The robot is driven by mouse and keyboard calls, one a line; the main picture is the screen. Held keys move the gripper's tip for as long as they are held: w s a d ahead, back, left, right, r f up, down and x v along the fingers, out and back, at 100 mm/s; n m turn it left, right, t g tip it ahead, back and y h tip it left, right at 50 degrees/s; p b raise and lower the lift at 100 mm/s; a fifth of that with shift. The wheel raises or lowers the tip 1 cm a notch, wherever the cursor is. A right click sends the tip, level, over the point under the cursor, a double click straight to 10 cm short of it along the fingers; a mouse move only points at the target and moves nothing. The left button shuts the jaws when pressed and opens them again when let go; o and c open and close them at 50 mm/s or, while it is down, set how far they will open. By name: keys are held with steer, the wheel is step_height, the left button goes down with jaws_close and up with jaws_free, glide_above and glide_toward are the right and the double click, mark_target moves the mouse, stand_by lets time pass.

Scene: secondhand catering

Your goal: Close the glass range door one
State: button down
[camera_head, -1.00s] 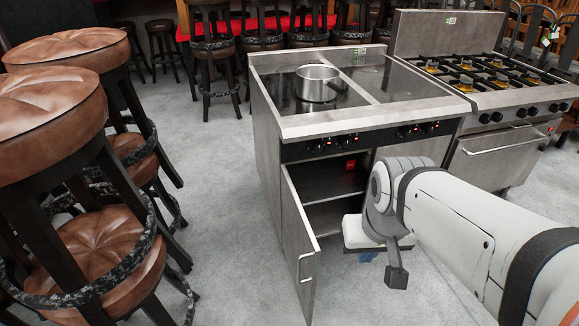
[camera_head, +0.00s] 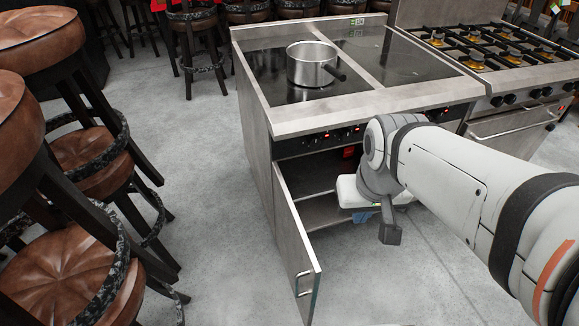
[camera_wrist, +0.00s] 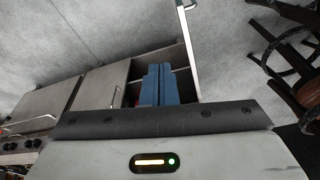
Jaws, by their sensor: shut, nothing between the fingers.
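The glass-top range (camera_head: 305,112) stands ahead. Its left door (camera_head: 298,252) hangs open towards me, with a bar handle (camera_head: 304,282) near its free edge. Behind it a shelved compartment (camera_head: 305,180) shows, partly hidden by my arm. In the wrist view, the open door (camera_wrist: 188,45) is seen nearly edge-on, right of my fingers. My gripper (camera_wrist: 159,68) has blue fingers, shut and empty, in front of the compartment opening. In the head view only a bit of blue shows below my wrist. I see no contact between fingers and door, though depth is hard to judge.
A steel pot (camera_head: 311,66) sits on the glass top. A gas range (camera_head: 495,70) stands at the right. Brown-topped stools (camera_head: 70,265) crowd the left side. Grey floor (camera_head: 215,215) is free between the stools and the door.

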steer(key=w+a+f+n+h+b, duration=0.3)
steer(key=a+f+n+h+b, duration=0.1)
steer(key=a+f+n+b, duration=0.7)
steer(key=w+a+f+n+h+b, duration=0.3)
steer(key=a+f+n+h+b, duration=0.2)
steer(key=a+f+n+b, duration=0.65)
steer(key=m+b, duration=0.2)
steer(key=b, duration=0.1)
glide_toward(306, 257)
steer(key=x, duration=0.5)
steer(key=shift+s+a+f, duration=0.15)
steer(key=shift+f, duration=0.15)
steer(key=shift+d+r, duration=0.1)
steer(key=shift+d, duration=0.4)
steer(key=shift+w, duration=0.25)
